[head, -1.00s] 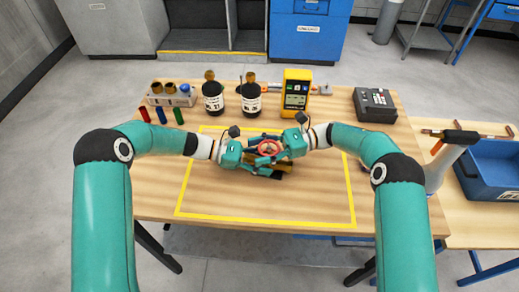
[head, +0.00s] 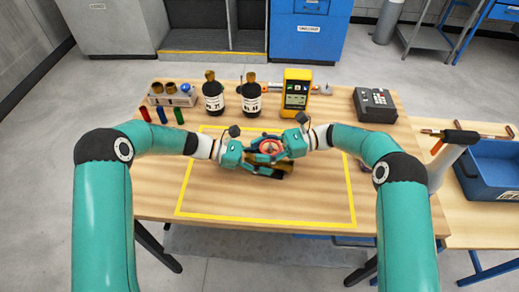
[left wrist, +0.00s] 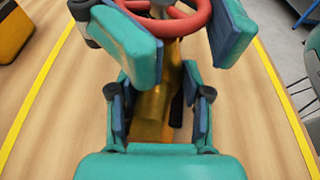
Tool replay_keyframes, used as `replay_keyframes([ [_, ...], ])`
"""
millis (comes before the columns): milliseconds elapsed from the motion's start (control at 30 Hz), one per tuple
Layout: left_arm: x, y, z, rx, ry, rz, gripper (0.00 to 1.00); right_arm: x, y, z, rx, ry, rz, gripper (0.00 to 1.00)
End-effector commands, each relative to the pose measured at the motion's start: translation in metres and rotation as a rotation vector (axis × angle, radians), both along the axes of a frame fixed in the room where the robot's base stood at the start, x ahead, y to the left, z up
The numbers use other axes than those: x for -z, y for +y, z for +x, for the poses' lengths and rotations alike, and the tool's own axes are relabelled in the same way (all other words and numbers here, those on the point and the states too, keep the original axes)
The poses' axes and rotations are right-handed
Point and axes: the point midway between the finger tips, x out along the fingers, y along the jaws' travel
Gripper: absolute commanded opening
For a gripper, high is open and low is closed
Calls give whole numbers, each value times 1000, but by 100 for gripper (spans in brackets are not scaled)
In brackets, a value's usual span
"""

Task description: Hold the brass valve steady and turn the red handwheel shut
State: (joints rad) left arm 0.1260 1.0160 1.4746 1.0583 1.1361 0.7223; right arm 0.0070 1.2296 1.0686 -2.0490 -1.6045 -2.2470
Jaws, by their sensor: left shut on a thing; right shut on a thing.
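The brass valve (left wrist: 153,112) lies inside the yellow outline on the table, mostly hidden by my grippers in the head view. Its red handwheel (head: 270,147) sits on top and also shows at the top of the left wrist view (left wrist: 190,20). My left gripper (left wrist: 158,118) is shut on the brass valve body, one finger on each side. My right gripper (head: 278,149) reaches in from the right and is shut on the handwheel. Its pads (left wrist: 180,35) flank the wheel's rim in the left wrist view. The exact contact there is partly hidden.
Two dark bottles (head: 213,97), a yellow meter (head: 296,92) and a rack (head: 171,95) stand at the table's back. A dark keypad device (head: 375,105) is at back right. The front of the yellow outline (head: 265,221) is clear. A blue bin (head: 490,170) is on the right.

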Motion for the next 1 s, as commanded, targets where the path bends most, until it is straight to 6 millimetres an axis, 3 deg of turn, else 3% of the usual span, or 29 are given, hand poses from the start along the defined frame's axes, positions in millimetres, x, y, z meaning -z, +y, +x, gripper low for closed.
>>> replay_keyframes([
  [1000, 3, 1, -2, 3, 5, 4, 29, 0, -2, 19, 705, 0, -2, 19],
])
